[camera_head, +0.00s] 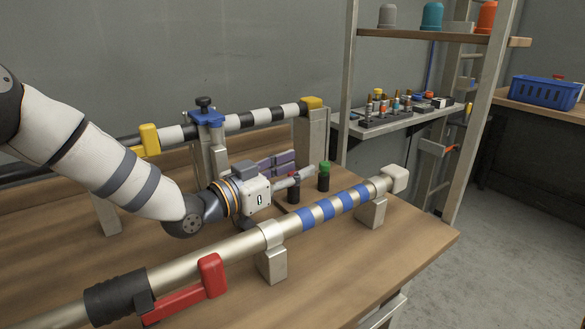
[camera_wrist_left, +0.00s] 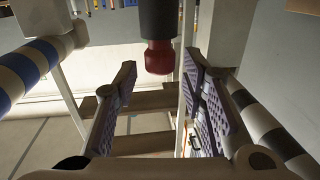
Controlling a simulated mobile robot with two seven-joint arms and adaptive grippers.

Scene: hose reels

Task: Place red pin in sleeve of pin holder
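The red pin (camera_head: 293,192), a dark upright cylinder with a red cap, stands on the wooden bench in the head view. In the left wrist view the red pin (camera_wrist_left: 159,55) appears inverted between the fingers, near their far ends, with gaps on both sides. My left gripper (camera_head: 288,170) is open around the pin's upper part, and its near finger partly hides the red cap. The left gripper (camera_wrist_left: 158,85) shows ridged purple-grey pads spread apart in the wrist view. I cannot make out the pin holder's sleeve for certain. My right gripper is not in view.
A green-capped pin (camera_head: 324,178) stands just right of the red one. A metal tube with blue bands (camera_head: 330,209) runs in front, and a black-and-white banded tube (camera_head: 262,120) behind. A side shelf (camera_head: 415,118) holds small bottles. The bench's front right is clear.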

